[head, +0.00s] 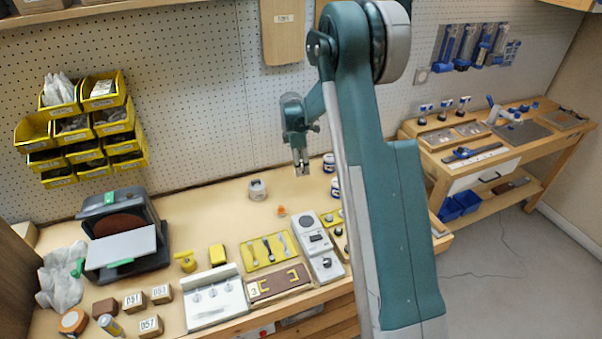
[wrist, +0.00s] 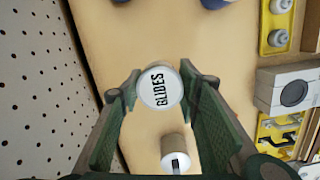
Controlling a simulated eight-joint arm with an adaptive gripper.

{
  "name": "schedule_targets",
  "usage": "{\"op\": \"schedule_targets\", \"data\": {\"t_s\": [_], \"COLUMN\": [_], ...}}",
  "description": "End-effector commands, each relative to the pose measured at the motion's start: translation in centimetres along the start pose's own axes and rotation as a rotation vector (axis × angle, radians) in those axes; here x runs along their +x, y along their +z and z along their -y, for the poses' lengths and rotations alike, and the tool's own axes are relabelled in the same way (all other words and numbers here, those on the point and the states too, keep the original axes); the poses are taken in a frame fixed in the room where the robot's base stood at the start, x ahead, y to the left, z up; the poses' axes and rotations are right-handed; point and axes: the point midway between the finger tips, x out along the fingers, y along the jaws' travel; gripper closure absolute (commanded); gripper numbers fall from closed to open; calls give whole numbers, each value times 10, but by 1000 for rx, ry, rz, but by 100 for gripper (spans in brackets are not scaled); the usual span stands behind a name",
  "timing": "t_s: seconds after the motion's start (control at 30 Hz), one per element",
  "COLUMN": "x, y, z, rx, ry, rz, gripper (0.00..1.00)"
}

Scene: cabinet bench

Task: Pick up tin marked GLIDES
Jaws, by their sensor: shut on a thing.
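The tin marked GLIDES (wrist: 158,90) shows in the wrist view as a round white lid with black lettering. It sits between the two fingers of my gripper (wrist: 159,82), which are shut on its sides. In the head view my gripper (head: 302,172) points down over the back of the bench, in front of the pegboard. The held tin is too small to make out clearly there.
Another tin (head: 257,190) stands on the bench left of my gripper, with a small orange item (head: 281,210) nearby. Blue-and-white jars (head: 329,163) stand to the right. A scale-like device (head: 314,240) and yellow tool tray (head: 266,252) lie in front. Bare bench lies at back left.

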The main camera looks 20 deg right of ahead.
Motion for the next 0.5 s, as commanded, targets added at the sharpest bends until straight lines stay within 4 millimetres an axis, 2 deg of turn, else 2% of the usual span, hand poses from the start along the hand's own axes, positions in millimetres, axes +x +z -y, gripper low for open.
{"op": "schedule_targets", "data": {"t_s": [0.03,0.2,0.5], "x": [-8,-25,-32], "y": [1,3,4], "z": [0,0,0], "rx": [0,0,0], "ry": [0,0,0], "rz": [0,0,0], "gripper": [80,80,80]}}
